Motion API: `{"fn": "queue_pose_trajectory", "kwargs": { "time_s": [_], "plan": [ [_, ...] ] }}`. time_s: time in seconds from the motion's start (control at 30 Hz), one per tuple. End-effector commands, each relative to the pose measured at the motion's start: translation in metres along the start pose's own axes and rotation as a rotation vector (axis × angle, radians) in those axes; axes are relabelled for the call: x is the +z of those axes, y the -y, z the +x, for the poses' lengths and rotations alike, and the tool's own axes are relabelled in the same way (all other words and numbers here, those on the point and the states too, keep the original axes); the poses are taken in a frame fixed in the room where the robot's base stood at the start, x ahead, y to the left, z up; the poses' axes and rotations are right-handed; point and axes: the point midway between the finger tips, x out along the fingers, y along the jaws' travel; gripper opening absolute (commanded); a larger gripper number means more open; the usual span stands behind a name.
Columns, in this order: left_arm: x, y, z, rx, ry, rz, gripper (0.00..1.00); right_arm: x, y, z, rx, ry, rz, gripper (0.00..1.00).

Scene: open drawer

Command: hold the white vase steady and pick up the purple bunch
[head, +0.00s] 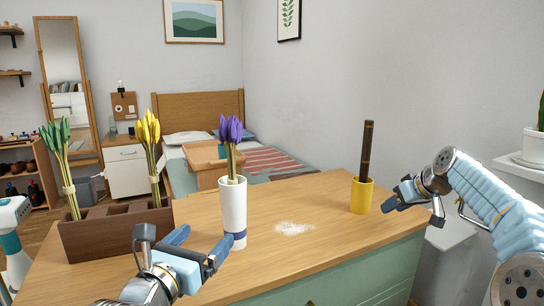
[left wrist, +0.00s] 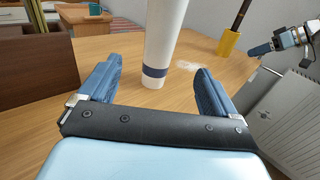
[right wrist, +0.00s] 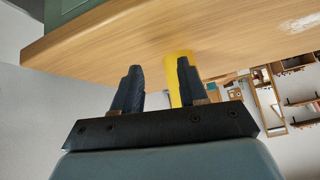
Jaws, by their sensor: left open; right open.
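The white vase (head: 233,208) with a dark blue band stands upright on the wooden dresser top. The purple bunch (head: 231,130) stands in it, its stems inside the vase. My left gripper (head: 205,250) is open in front of the vase. In the left wrist view the vase (left wrist: 163,45) rises just beyond and between the open fingers (left wrist: 152,88); I see no contact. My right gripper (head: 394,202) is open and empty, right of the yellow cup, at the dresser's right side. Its open fingers (right wrist: 158,88) show in the right wrist view, with the yellow cup (right wrist: 178,65) beyond them.
A brown compartment box (head: 115,240) at the left holds a green bunch (head: 60,150) and a yellow bunch (head: 149,140). The yellow cup holds a dark brown stick (head: 366,150). White specks (head: 293,228) lie on the bare wood (head: 290,200) between vase and cup.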

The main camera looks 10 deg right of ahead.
Motion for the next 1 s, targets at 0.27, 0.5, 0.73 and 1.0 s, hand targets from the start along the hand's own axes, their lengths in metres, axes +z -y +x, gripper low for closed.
{"fn": "queue_pose_trajectory", "kwargs": {
  "time_s": [0.27, 0.5, 0.73, 1.0],
  "plan": [
    [0.0, 0.0, 0.0, 0.0, 0.001, 0.0, 0.92, -0.076, 0.177, -0.018, -0.278, -0.048, -0.331, 0.43],
    [0.0, 0.0, 0.0, -0.001, 0.001, 0.0, 0.92, -0.099, 0.303, -0.068, -0.496, -0.098, -0.573, 0.43],
    [0.0, 0.0, 0.001, -0.001, 0.0, 0.0, 0.92, -0.099, 0.356, -0.1, -0.605, -0.125, -0.684, 0.43],
    [-0.001, 0.001, 0.032, -0.002, -0.001, -0.003, 0.92, -0.099, 0.361, -0.104, -0.617, -0.127, -0.697, 0.43]
  ]
}}
